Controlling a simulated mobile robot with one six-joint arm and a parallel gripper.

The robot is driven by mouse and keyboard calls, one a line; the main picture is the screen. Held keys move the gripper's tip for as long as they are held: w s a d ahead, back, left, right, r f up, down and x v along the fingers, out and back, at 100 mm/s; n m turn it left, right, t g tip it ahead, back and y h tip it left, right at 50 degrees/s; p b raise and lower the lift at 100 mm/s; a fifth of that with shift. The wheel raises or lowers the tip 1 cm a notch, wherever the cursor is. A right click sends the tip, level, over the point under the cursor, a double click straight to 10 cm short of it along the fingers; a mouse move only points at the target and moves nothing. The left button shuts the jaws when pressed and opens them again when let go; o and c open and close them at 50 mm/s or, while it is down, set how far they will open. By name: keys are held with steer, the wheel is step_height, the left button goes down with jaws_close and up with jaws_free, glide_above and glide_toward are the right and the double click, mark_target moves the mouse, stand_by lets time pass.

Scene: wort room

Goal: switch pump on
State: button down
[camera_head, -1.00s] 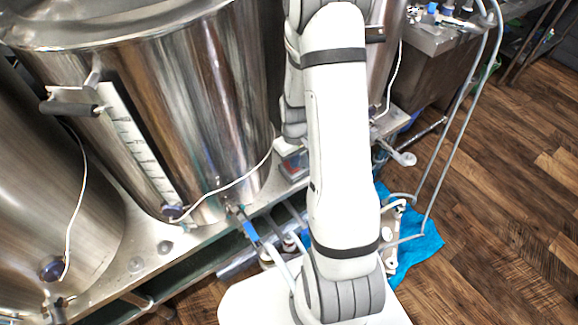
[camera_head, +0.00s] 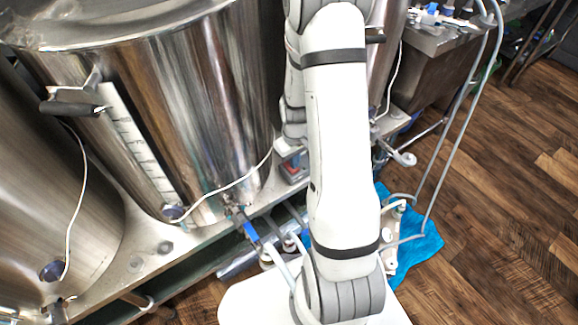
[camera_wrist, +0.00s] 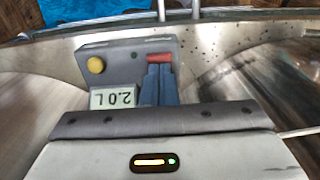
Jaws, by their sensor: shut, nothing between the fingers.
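A grey control box (camera_wrist: 125,62) fills the upper middle of the wrist view. It has a red switch (camera_wrist: 159,57), a round yellow button (camera_wrist: 96,65) and a display (camera_wrist: 113,97) reading 2.0 L upside down. My gripper (camera_wrist: 159,70) is shut and empty; its blue-grey fingertips lie right at the near edge of the red switch. I cannot tell whether they touch it. In the head view the box (camera_head: 294,169) shows only partly, beside my arm, with a bit of red on it. My gripper's fingers are hidden there.
A large steel kettle (camera_head: 200,95) stands left of my arm, with a white cable across its front. Another steel vessel (camera_head: 40,190) is at the far left. Hoses and pipes run below the shelf (camera_head: 110,270). Open wooden floor (camera_head: 500,200) lies to the right.

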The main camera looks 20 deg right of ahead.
steer(key=shift+f, duration=0.1)
stand_by(0.6)
steer(key=shift+f+b, duration=0.8)
steer(key=shift+f, duration=0.1)
steer(key=shift+r+p, duration=2.35)
steer(key=shift+r, duration=0.8)
steer(key=s+a+r+t+p, duration=0.1)
steer(key=s+a+r+p, duration=0.2)
steer(key=r, duration=0.8)
steer(key=s+a+r+m+p, duration=0.1)
steer(key=s+a+r+p, duration=0.2)
steer(key=r, duration=0.9)
steer(key=s+a+r+m+t+p, duration=0.1)
steer(key=s+a+r+p, duration=0.2)
steer(key=s+r, duration=0.5)
step_height(320, 180, up, 3)
steer(key=shift+s+a+r+t, duration=0.2)
steer(key=shift+s+a+t, duration=0.1)
steer(key=shift+s+a, duration=0.1)
